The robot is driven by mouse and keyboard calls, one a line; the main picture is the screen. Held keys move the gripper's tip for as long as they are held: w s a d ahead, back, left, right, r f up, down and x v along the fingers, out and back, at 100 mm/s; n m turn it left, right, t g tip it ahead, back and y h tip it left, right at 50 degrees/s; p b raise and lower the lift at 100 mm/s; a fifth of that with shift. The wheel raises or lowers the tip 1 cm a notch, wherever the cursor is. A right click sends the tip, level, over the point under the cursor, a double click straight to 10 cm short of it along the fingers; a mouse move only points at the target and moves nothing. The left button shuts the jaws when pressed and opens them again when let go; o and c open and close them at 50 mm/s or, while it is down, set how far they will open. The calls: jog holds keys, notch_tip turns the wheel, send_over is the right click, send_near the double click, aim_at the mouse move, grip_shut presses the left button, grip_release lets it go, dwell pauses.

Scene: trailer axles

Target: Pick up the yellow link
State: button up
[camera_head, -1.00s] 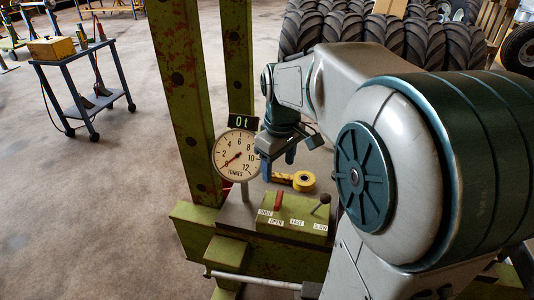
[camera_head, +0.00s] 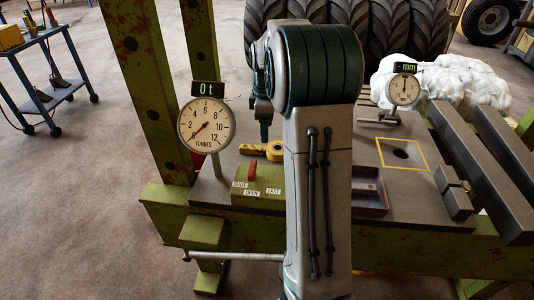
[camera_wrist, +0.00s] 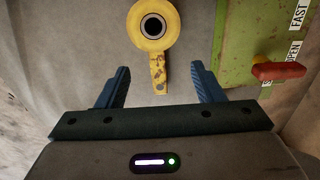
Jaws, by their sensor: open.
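The yellow link (camera_wrist: 158,62) shows in the wrist view as a ring with a dark hole and a narrow, worn yellow bar running toward my gripper. In the head view the yellow link (camera_head: 274,151) lies on the grey bench top, partly hidden behind my arm. My gripper (camera_wrist: 160,85) is open and empty in the wrist view, with blue fingers on either side of the bar's lower end. In the head view its fingers (camera_head: 264,130) point down just above and behind the link. I cannot tell the exact height gap.
A green control box (camera_head: 258,186) with a red lever stands close to the link. A tonnes dial (camera_head: 206,126) is at left and a mm dial (camera_head: 404,90) at right. A dark tray (camera_head: 369,192) and steel bars (camera_head: 490,170) lie right. Green posts flank the left.

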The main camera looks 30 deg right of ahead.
aim_at(266, 148)
jog(key=f, duration=0.2)
jog(key=f+b, duration=0.1)
jog(key=f, duration=0.5)
jog(key=shift+w+d+b, duration=0.1)
jog(key=shift+w+b, duration=0.2)
jog(key=shift+b, duration=0.1)
jog(key=shift+r, duration=0.1)
grip_shut()
